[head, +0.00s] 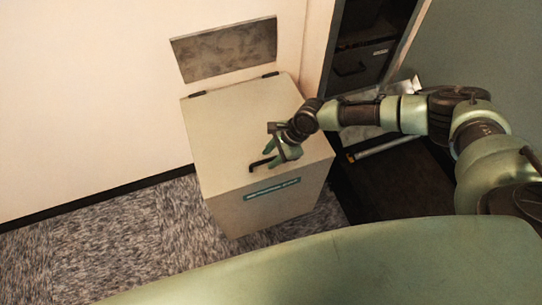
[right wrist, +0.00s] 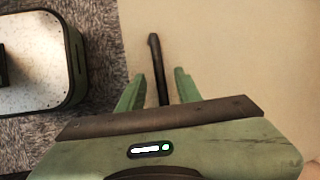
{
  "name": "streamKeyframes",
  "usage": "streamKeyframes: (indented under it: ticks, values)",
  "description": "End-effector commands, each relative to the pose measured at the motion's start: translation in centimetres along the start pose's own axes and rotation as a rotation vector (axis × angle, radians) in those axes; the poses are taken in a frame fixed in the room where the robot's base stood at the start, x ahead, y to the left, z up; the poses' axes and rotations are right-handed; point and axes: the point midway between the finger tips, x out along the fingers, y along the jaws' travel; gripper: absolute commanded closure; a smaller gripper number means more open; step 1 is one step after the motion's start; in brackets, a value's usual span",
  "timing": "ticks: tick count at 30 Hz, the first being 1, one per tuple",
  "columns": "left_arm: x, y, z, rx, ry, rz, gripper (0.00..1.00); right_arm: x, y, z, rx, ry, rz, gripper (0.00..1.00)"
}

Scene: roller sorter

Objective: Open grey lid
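The lid (head: 240,120) is the pale grey-beige top of a bin (head: 240,211) and lies shut, with two dark hinges along its back edge. A black bar handle (head: 261,163) is on the lid near its front edge. My right gripper (head: 276,158) is at the handle, above the lid. In the right wrist view the handle (right wrist: 158,68) runs between the two green fingers of the right gripper (right wrist: 158,90), with gaps on both sides. The fingers are open and do not appear to grip it. My left gripper is not in view.
A mottled grey panel (head: 226,50) is on the wall behind the bin. A dark shelf unit (head: 362,62) stands to the right, with a dark area below it. Grey carpet (head: 110,232) lies open to the left of the bin.

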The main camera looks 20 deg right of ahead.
Motion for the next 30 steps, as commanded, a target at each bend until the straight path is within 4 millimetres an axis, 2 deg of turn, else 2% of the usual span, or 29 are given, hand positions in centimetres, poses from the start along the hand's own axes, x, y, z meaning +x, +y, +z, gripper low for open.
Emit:
streamKeyframes:
  ticks: [8,9,12,30]
  values:
    - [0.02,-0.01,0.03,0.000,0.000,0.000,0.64,0.28,-0.03,0.01,-0.001,0.000,-0.001,0.66]
    - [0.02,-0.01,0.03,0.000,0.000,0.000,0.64,0.27,-0.03,0.01,-0.001,0.000,-0.001,0.71]
    - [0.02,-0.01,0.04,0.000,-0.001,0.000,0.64,0.27,-0.02,0.01,-0.002,0.000,-0.001,0.99]
    - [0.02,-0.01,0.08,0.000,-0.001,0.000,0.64,0.24,-0.04,0.01,-0.002,0.000,-0.001,1.00]
